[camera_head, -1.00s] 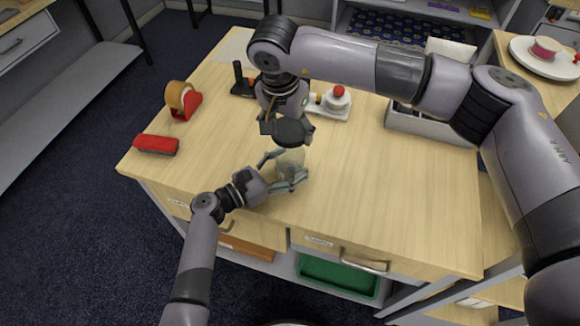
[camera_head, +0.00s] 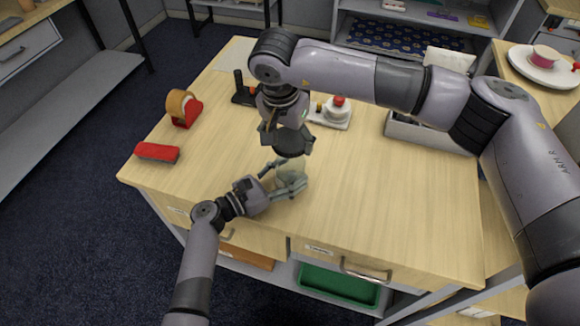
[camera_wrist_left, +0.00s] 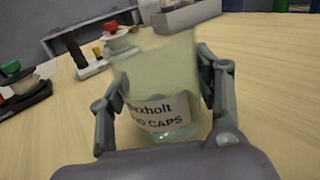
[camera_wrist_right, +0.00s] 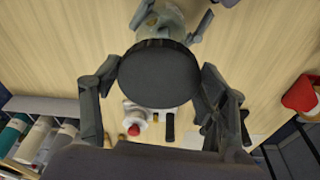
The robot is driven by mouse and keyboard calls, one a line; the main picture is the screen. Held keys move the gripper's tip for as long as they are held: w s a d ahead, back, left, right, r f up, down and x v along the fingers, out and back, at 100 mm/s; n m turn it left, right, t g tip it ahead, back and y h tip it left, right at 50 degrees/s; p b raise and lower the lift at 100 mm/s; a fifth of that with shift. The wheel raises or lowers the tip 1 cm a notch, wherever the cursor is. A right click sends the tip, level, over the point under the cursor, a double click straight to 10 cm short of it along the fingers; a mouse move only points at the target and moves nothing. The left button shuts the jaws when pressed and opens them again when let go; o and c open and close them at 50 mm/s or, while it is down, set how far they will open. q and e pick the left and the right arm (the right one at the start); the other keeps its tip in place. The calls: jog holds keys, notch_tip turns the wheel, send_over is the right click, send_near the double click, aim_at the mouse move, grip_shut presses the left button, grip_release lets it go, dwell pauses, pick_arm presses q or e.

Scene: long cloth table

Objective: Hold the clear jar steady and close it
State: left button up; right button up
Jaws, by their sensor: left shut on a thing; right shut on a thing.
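The clear jar (camera_head: 291,181) is near the front edge of the table. My left gripper (camera_head: 288,184) is shut around its sides; in the left wrist view the jar (camera_wrist_left: 150,75) leans slightly, shows a printed label and has no lid on its top. My right gripper (camera_head: 290,138) is shut on a round black lid (camera_head: 292,143), held above and a little behind the jar, apart from it. The lid (camera_wrist_right: 158,76) hides part of the jar (camera_wrist_right: 165,18) in the right wrist view.
A red tape dispenser (camera_head: 185,108) and a red brush-like block (camera_head: 157,152) lie at the left. A white base with a red knob (camera_head: 338,108) and a grey bin (camera_head: 425,133) stand behind. The table's front right is clear.

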send_near(289, 161)
jog(key=shift+s+d+f, duration=0.2)
jog(key=shift+s+f, duration=0.25)
jog(key=shift+s, duration=0.15)
jog(key=shift+s+d+f, duration=0.2)
jog(key=shift+s+f, duration=0.25)
jog(key=shift+s, duration=0.1)
jog(key=shift+f, duration=0.1)
jog(key=shift+f, duration=0.8)
jog(key=shift+f, duration=0.55)
